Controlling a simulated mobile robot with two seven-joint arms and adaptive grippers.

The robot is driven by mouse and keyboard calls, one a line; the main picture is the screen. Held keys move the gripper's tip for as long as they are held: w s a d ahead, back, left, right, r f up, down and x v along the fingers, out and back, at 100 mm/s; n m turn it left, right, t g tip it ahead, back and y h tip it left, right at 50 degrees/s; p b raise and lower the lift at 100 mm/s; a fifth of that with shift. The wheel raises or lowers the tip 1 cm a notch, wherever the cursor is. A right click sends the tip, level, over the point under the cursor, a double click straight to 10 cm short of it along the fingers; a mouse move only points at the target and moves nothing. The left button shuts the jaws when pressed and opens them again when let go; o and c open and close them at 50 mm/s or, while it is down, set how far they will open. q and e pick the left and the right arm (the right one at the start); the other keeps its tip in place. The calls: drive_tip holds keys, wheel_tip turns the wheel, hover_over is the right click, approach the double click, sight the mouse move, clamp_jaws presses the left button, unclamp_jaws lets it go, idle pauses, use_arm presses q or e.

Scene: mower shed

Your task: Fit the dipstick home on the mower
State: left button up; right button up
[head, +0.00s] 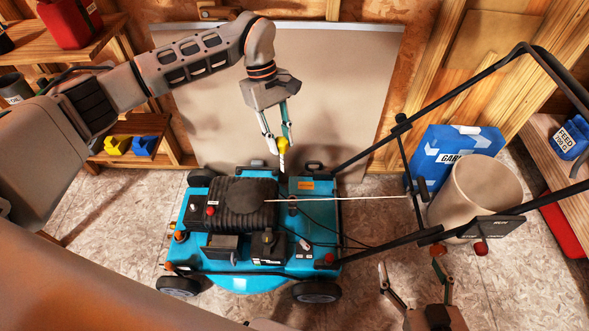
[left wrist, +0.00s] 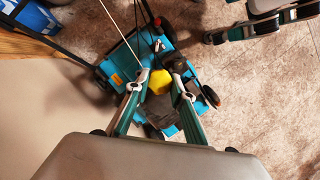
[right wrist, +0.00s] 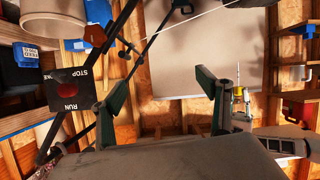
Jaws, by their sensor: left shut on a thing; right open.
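The dipstick has a yellow cap (head: 284,142) and a pale stem pointing down. My left gripper (head: 283,139) is shut on the cap and holds the dipstick above the back edge of the mower (head: 318,240). The stem's lower end is close to the deck in the picture; I cannot tell whether it touches anything. In the left wrist view the yellow cap (left wrist: 159,82) sits between the fingertips and hides the stem. The mower is teal with a black ribbed engine (head: 235,205). I cannot pick out the dipstick's opening. My right gripper (head: 411,265) is open and empty, right of the mower.
The mower's black handlebar (head: 470,95) rises to the right, with a pale cord and dark cables running from the engine. A beige bucket (head: 474,192) and a blue bag (head: 440,155) stand beyond it. A pale board (head: 345,90) leans on the back wall.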

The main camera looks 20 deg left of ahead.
use_arm(q)
drive_tip(key=w+f+n+t+b, duration=0.1)
drive_tip(key=w+f+n+b, duration=0.3)
drive_tip(key=f, duration=0.6)
drive_tip(key=w+f+n+t+b, duration=0.1)
drive_tip(key=w+f+n+b, duration=0.2)
drive_tip(key=f, duration=0.7)
drive_tip(key=n+b, duration=0.2)
drive_tip(key=shift+w+n+t+b, duration=0.35)
drive_tip(key=shift+w+n+t, duration=0.05)
use_arm(e)
wheel_tip(320, 180, down, 9)
drive_tip(key=s+a+g, duration=0.1)
drive_tip(key=s, duration=0.1)
drive_tip(key=shift+s+a+r+m, duration=0.15)
drive_tip(key=shift+s+a+m, duration=0.1)
drive_tip(key=shift+a+m, duration=0.05)
use_arm(q)
drive_tip(key=shift+r, duration=0.1)
wheel_tip(320, 180, down, 6)
drive_tip(key=b, duration=0.1)
drive_tip(key=shift+h, duration=0.3)
use_arm(e)
drive_tip(key=shift+w+a+r, duration=0.25)
drive_tip(key=shift+a+r, duration=0.05)
drive_tip(key=shift+r, duration=0.1)
